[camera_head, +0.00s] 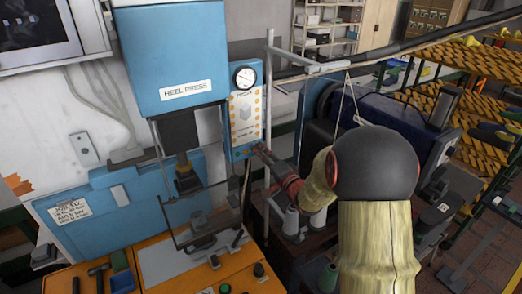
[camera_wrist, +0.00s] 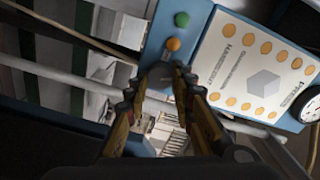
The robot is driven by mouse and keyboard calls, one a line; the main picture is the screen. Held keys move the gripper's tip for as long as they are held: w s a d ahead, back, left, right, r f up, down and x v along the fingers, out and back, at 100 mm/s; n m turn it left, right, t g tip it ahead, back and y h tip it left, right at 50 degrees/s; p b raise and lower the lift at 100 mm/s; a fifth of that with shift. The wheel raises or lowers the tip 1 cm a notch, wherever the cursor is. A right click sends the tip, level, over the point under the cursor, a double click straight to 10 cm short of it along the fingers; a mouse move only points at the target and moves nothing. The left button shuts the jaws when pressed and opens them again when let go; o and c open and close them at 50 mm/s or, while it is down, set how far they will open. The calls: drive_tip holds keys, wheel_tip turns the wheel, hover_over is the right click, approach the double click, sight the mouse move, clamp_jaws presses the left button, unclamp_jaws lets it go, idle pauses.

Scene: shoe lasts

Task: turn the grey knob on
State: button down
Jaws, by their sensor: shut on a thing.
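A blue control panel (camera_head: 244,108) with a white label plate is mounted on the side of the heel press in the head view. In the wrist view its blue strip carries a green button (camera_wrist: 181,19) and an orange button (camera_wrist: 173,45). Just below them the grey knob (camera_wrist: 165,60) shows only in part between my fingertips. My gripper (camera_wrist: 158,73) is closed around it at the panel's edge. In the head view my gripper (camera_head: 260,149) reaches the lower right corner of the panel, and the knob is hidden there.
A round gauge (camera_head: 245,77) sits at the top of the panel. A grey upright pole (camera_head: 268,110) stands close to its right. A clear guard (camera_head: 203,220) and an orange bench (camera_head: 170,275) with tools lie below left. Racks of shoe lasts (camera_head: 455,100) stand at right.

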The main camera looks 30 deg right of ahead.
drive_tip(key=shift+f+m+p, duration=0.1)
drive_tip(key=shift+m+p, duration=1)
drive_tip(key=shift+m, duration=1.1)
drive_tip(key=c, duration=1.5)
unclamp_jaws()
drive_tip(key=s, duration=1.2)
drive_tip(key=shift+d, duration=0.2)
